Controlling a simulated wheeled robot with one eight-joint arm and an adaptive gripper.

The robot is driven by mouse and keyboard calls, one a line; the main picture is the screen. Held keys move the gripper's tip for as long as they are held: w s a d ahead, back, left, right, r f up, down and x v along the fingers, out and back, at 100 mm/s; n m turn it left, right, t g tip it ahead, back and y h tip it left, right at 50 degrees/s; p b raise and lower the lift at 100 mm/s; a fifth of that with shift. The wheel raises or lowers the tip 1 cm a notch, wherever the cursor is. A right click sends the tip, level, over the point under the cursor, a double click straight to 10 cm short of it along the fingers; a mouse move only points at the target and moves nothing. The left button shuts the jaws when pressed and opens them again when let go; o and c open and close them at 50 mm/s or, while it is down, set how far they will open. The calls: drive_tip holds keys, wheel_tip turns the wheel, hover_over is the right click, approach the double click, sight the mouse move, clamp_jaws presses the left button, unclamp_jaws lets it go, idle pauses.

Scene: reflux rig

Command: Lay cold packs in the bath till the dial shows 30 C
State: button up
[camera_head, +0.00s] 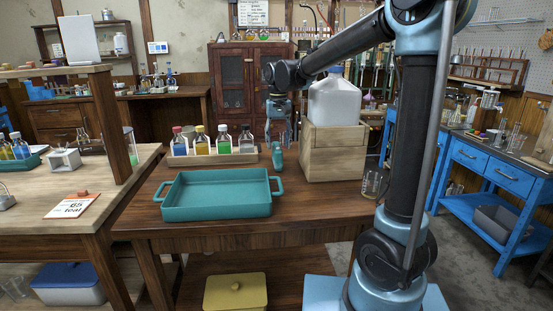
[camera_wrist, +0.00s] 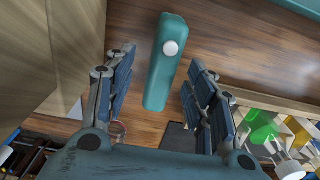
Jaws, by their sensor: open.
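A teal tray-like vessel (camera_head: 218,206) with two side handles stands on the brown wooden table, looking empty. A slim teal piece (camera_head: 277,158) is behind its right corner; in the wrist view this piece (camera_wrist: 163,78) is long, with a white round spot on which I can read nothing. My gripper (camera_head: 278,138) hangs open above the slim piece. In the wrist view the open fingers (camera_wrist: 160,62) lie to either side of it in the picture, with gaps and no visible contact. I cannot make out a cold pack or a readable dial.
A wooden box (camera_head: 333,155) with a white jug (camera_head: 335,102) stands close right of my gripper. A wooden rack of capped bottles (camera_head: 212,156) stands close left. Small glassware (camera_head: 373,184) is at the table's right edge. A card (camera_head: 73,205) lies on the left bench.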

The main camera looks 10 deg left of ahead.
sight(277, 146)
drive_tip(key=f, duration=0.3)
drive_tip(key=shift+w+a+f, duration=0.25)
drive_tip(key=shift+w, duration=0.05)
drive_tip(key=shift+f, duration=0.75)
clamp_jaws()
